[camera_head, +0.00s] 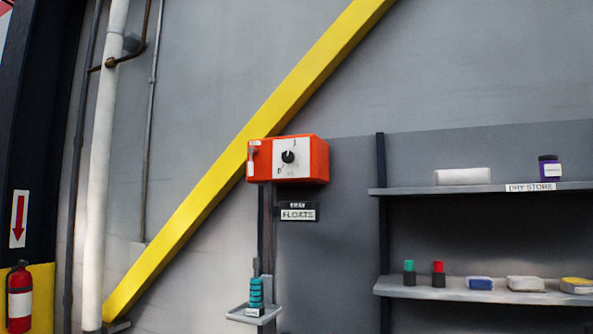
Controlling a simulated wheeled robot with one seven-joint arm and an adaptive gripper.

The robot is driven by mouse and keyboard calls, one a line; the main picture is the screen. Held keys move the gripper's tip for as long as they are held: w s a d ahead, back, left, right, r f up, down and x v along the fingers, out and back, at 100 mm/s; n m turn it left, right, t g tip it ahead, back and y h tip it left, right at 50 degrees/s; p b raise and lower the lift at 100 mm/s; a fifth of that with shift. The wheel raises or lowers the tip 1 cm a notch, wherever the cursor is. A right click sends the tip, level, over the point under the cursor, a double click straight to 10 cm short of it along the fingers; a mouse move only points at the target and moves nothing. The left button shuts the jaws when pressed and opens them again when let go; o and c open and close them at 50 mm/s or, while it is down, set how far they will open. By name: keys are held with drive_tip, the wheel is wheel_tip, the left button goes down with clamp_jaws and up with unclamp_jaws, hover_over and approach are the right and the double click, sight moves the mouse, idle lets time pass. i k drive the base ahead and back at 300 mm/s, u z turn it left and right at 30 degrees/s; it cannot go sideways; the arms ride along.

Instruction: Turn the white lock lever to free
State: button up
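An orange actuator box (319,160) is mounted on a dark post against the grey wall, in the middle of the head view. Its front carries a white plate with a round black knob (288,157). Left of that plate, at the box's left front edge, is a small pale lever (251,166) hanging roughly downward, with a small label by its top. It is too small for me to read its marked positions. My gripper does not show in this view.
A yellow diagonal beam (200,208) runs behind the box. Below are a "FLOATS" sign (298,213) and a small tray (237,314) holding a teal stack (256,292). Shelves with goods (410,191) stand at right; a white pipe (101,170) and fire extinguisher (20,298) at left.

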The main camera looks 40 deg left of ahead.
sight(251, 151)
drive_tip(key=z, duration=1.7)
drive_tip(key=k, duration=1.35)
drive_tip(key=u, duration=2.2)
